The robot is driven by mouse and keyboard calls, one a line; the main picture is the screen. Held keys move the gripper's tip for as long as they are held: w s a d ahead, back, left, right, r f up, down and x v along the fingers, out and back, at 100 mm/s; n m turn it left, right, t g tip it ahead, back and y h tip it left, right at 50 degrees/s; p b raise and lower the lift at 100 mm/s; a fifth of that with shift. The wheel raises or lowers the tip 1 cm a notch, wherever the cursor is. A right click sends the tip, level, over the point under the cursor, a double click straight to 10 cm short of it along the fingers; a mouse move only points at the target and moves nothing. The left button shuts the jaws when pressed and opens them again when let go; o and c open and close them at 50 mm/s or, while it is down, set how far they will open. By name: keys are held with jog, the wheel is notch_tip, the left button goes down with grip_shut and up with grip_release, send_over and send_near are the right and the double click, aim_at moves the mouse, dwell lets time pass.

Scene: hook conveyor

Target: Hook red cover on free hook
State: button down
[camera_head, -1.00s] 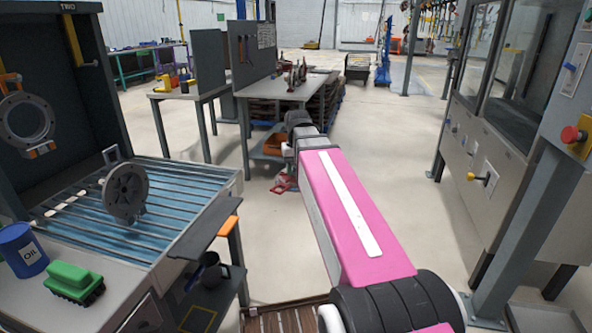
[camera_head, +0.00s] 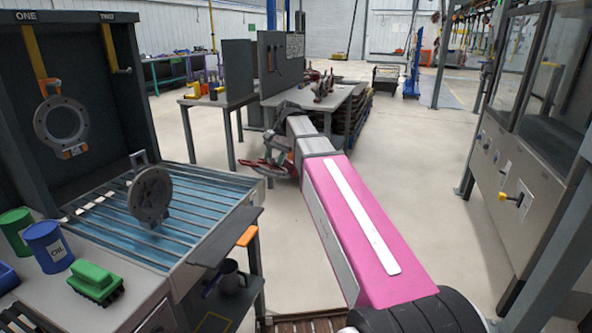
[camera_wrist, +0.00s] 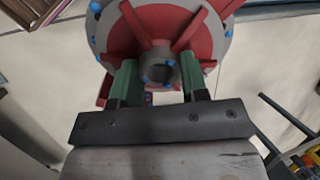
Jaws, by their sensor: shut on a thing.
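The red cover (camera_wrist: 160,22) fills the top of the wrist view, with a grey rim, red ribs, blue bolts and a grey hub. My gripper (camera_wrist: 159,78) has its green fingers shut on either side of the hub. In the head view the cover (camera_head: 268,167) hangs off the floor at my arm's end, partly hidden; the fingers cannot be made out there. Hook TWO (camera_head: 118,58), yellow, is bare on the dark rack panel. Hook ONE (camera_head: 37,62) carries a grey ring (camera_head: 62,128) with an orange clip. My gripper is right of the rack, apart from it.
A grey round cover (camera_head: 150,195) stands on the roller conveyor (camera_head: 205,222) before the rack. A green can (camera_head: 15,225), a blue oil can (camera_head: 47,245) and a green block (camera_head: 95,280) are on the near bench. A workbench (camera_head: 310,95) stands behind; floor between is clear.

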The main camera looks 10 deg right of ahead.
jog(key=a+r+m+t+y, duration=0.3)
jog(key=a+r, duration=0.5)
jog(key=a, duration=0.4)
jog(key=a+r+m+t+y, duration=0.35)
jog(key=a+r, duration=0.35)
jog(key=a, duration=0.4)
jog(key=a+r+m+t+y, duration=0.2)
jog(key=a+r+m+y, duration=0.15)
jog(key=a+r, duration=0.65)
jog(key=x, duration=1.4)
jog(key=shift+f, duration=0.3)
jog(key=shift+w+a+f, duration=0.1)
jog(key=shift+w+a, duration=0.05)
jog(key=shift+w, duration=0.05)
jog(key=c, duration=0.6)
grip_release()
jog(key=shift+f, duration=0.1)
jog(key=shift+o, duration=0.2)
